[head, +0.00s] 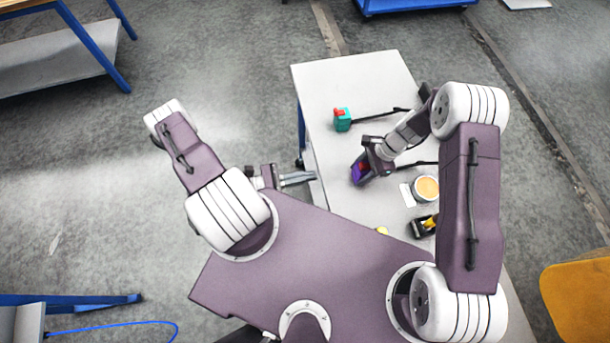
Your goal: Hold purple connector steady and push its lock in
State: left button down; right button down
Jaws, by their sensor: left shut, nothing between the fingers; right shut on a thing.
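The purple connector (356,174) is at the left part of the white table, with a bit of red, its lock (364,167), showing near the fingers. My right gripper (367,164) is shut on the purple connector and covers part of it. How far the lock sits in cannot be told at this size. My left gripper (312,177) is shut and empty at the table's left edge, to the left of the purple connector and apart from it.
On the white table (345,75) are a teal connector (342,125) with a red lock and a black cable, a round tub (426,188) with orange contents, and a black connector (417,230) with a yellow part. The table's far end is clear.

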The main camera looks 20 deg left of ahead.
dwell(0.4)
jog(key=c, duration=0.6)
grip_release()
jog(key=shift+c, duration=0.2)
jog(key=shift+w+d, duration=0.1)
jog(key=shift+w, duration=0.05)
jog(key=v, duration=1.2)
jog(key=shift+f, duration=0.1)
